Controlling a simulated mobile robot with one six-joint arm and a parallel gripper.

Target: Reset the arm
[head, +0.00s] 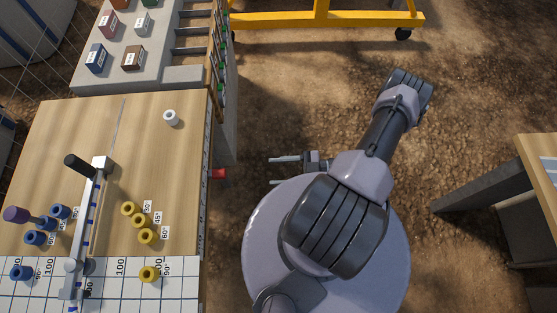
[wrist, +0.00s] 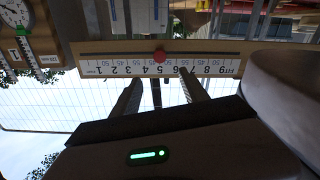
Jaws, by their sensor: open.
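My gripper (head: 272,170) is to the right of the wooden workbench in the head view, over the dirt ground. Its two fingers point left, are apart, and have nothing between them. My arm is folded over my round base, with one elbow reaching up and right. In the wrist view, which looks upside down, my gripper's fingers (wrist: 160,86) stand apart below a numbered scale panel (wrist: 105,63) with a red knob (wrist: 159,57). The red knob also shows at the bench's right side in the head view (head: 217,173), left of the fingers and apart from them.
The workbench (head: 150,190) holds a lever fixture (head: 85,225), yellow pegs (head: 148,236), blue pegs (head: 33,238) and a white cylinder (head: 171,118). A grey block rack (head: 150,75) stands behind. A yellow wheeled frame (head: 330,20) is at the back; another table (head: 540,160) is right.

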